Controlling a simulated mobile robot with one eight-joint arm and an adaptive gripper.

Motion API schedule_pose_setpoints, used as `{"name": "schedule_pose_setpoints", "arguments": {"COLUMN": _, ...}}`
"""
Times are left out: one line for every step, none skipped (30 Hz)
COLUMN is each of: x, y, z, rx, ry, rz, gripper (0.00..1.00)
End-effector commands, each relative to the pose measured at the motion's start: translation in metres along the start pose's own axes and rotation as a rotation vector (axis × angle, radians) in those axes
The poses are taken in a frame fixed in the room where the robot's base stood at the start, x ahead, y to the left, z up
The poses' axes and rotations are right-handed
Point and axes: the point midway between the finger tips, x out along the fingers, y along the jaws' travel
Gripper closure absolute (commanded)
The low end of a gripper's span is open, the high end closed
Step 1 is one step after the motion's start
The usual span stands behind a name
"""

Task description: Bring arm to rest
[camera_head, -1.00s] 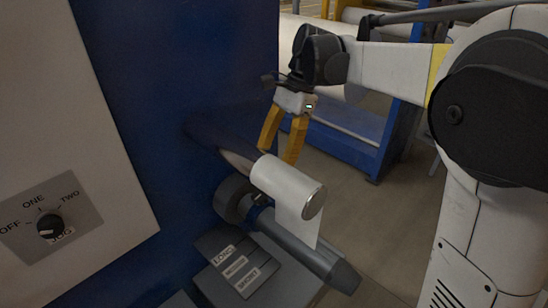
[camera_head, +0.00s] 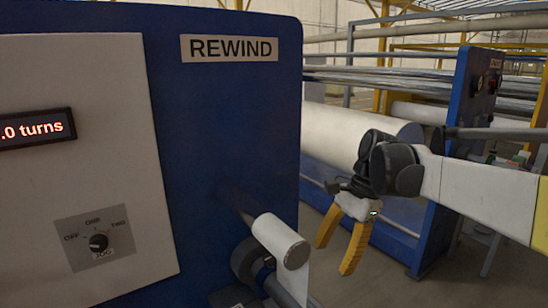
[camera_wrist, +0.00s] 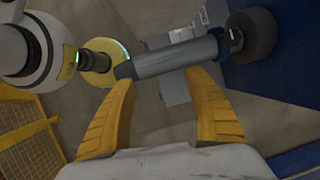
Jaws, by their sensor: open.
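My gripper (camera_head: 338,250) has two yellow fingers, spread open and empty, pointing down. In the head view it hangs to the right of the white film roll (camera_head: 280,240), apart from it. The roll sits on a shaft that sticks out of the blue rewind panel (camera_head: 225,130), with a white sheet hanging from it. In the wrist view the open fingers (camera_wrist: 160,95) show below a grey cylinder (camera_wrist: 175,60) with a dark wheel at its right end. Nothing is between the fingers.
A control plate with a jog knob (camera_head: 98,241) and a lit turns display (camera_head: 38,130) are at left. A large white roll (camera_head: 355,135) and a second blue machine (camera_head: 470,130) stand behind my arm. Grey floor shows at the right.

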Motion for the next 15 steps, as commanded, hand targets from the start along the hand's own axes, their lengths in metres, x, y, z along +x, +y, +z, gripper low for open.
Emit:
{"name": "schedule_pose_setpoints", "arguments": {"x": 0.002, "y": 0.006, "z": 0.002, "rx": -0.030, "ry": 0.018, "rz": -0.012, "gripper": 0.38}}
{"name": "schedule_pose_setpoints", "arguments": {"x": 0.002, "y": 0.009, "z": 0.003, "rx": -0.049, "ry": 0.031, "rz": -0.020, "gripper": 0.38}}
{"name": "schedule_pose_setpoints", "arguments": {"x": 0.003, "y": 0.014, "z": 0.004, "rx": -0.076, "ry": 0.047, "rz": -0.030, "gripper": 0.38}}
{"name": "schedule_pose_setpoints", "arguments": {"x": 0.003, "y": 0.017, "z": 0.004, "rx": -0.097, "ry": 0.060, "rz": -0.039, "gripper": 0.38}}
{"name": "schedule_pose_setpoints", "arguments": {"x": 0.004, "y": 0.021, "z": 0.005, "rx": -0.117, "ry": 0.073, "rz": -0.046, "gripper": 0.38}}
{"name": "schedule_pose_setpoints", "arguments": {"x": 0.005, "y": 0.026, "z": 0.006, "rx": -0.147, "ry": 0.094, "rz": -0.057, "gripper": 0.38}}
{"name": "schedule_pose_setpoints", "arguments": {"x": 0.005, "y": 0.030, "z": 0.007, "rx": -0.171, "ry": 0.109, "rz": -0.064, "gripper": 0.38}}
{"name": "schedule_pose_setpoints", "arguments": {"x": 0.006, "y": 0.035, "z": 0.007, "rx": -0.196, "ry": 0.125, "rz": -0.073, "gripper": 0.38}}
{"name": "schedule_pose_setpoints", "arguments": {"x": 0.008, "y": 0.041, "z": 0.008, "rx": -0.231, "ry": 0.149, "rz": -0.083, "gripper": 0.38}}
{"name": "schedule_pose_setpoints", "arguments": {"x": 0.009, "y": 0.046, "z": 0.009, "rx": -0.259, "ry": 0.168, "rz": -0.090, "gripper": 0.38}}
{"name": "schedule_pose_setpoints", "arguments": {"x": 0.011, "y": 0.051, "z": 0.009, "rx": -0.289, "ry": 0.190, "rz": -0.099, "gripper": 0.38}}
{"name": "schedule_pose_setpoints", "arguments": {"x": 0.013, "y": 0.059, "z": 0.010, "rx": -0.336, "ry": 0.221, "rz": -0.110, "gripper": 0.38}}
{"name": "schedule_pose_setpoints", "arguments": {"x": 0.016, "y": 0.066, "z": 0.011, "rx": -0.373, "ry": 0.247, "rz": -0.117, "gripper": 0.38}}
{"name": "schedule_pose_setpoints", "arguments": {"x": 0.019, "y": 0.074, "z": 0.011, "rx": -0.414, "ry": 0.276, "rz": -0.125, "gripper": 0.38}}
{"name": "schedule_pose_setpoints", "arguments": {"x": 0.023, "y": 0.085, "z": 0.011, "rx": -0.476, "ry": 0.321, "rz": -0.135, "gripper": 0.38}}
